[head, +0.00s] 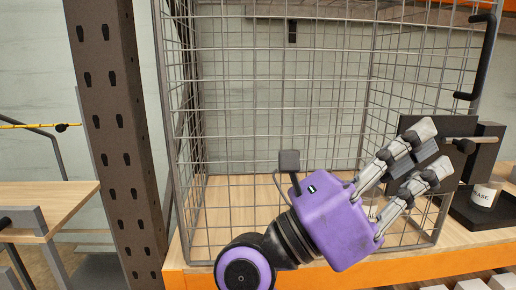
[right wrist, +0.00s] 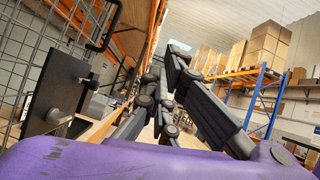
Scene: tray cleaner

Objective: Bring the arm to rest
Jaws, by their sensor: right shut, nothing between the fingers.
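My right gripper (head: 427,153), with a purple body and grey fingers, reaches in from the bottom middle of the head view and points up to the right. It is shut and empty, in front of the lower right part of a wire mesh cage (head: 280,75). In the right wrist view the dark fingers of the gripper (right wrist: 168,75) stretch away from the camera, with nothing held between them. The purple gripper body fills the bottom of that view. My left gripper is not in view.
The cage stands on a wooden shelf with an orange front edge (head: 420,265). A black stand (head: 480,215) holding a small white labelled container (head: 484,195) is close to the fingertips. A dark perforated post (head: 115,120) rises on the left, beside a wooden table (head: 45,200).

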